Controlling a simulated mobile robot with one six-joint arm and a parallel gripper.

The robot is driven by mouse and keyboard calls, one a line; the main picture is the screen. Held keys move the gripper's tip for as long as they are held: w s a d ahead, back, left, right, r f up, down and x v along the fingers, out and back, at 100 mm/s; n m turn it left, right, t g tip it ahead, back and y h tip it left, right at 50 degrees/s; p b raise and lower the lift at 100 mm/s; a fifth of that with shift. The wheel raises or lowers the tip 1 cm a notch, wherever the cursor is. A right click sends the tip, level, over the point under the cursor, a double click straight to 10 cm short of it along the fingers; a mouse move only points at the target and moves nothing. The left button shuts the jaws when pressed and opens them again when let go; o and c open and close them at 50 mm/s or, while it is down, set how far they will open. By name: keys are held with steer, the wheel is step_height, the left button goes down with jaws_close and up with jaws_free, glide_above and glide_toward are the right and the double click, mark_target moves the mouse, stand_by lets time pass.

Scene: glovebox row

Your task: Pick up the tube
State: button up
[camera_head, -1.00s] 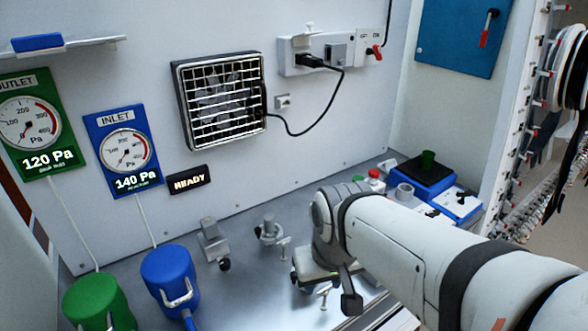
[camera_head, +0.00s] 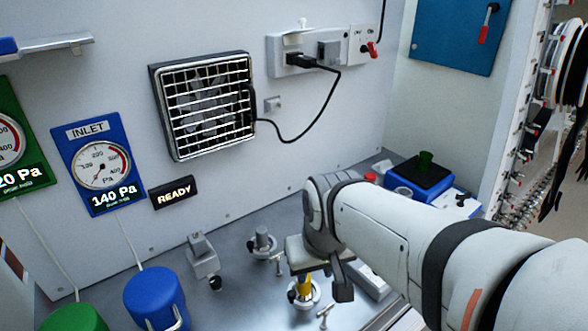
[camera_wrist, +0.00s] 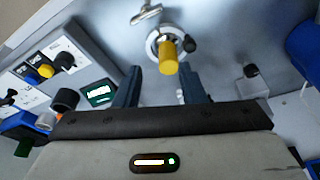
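A yellow cylinder (camera_wrist: 168,57), likely the tube, stands in a round metal holder with a black knob (camera_wrist: 190,45) in the wrist view. It also shows below my wrist in the head view, where the yellow part (camera_head: 304,284) is partly covered. My gripper (camera_wrist: 160,80) is open, its two dark fingers apart and nothing between the tips. The cylinder lies just beyond the fingertips, roughly in line with the gap, and appears untouched.
A silver clamp (camera_wrist: 147,14) lies beside the holder. Metal fittings (camera_head: 202,258) stand to the left on the grey bench. A blue canister (camera_head: 152,293) is at the front left.

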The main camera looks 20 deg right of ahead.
steer(key=w+d+m+t, duration=0.1)
steer(key=w+d, duration=0.7)
steer(key=w, duration=0.3)
steer(key=w+d+m+t, duration=0.1)
steer(key=w+d, duration=0.7)
steer(key=w, duration=0.4)
steer(key=shift+h, duration=0.4)
steer(key=p+x, duration=0.1)
steer(key=x, duration=0.6)
steer(key=shift+w+d+f+p, duration=0.1)
steer(key=shift+f+p, duration=0.1)
steer(key=shift+p, duration=0.1)
steer(key=shift+c, duration=0.3)
steer(key=c, duration=0.6)
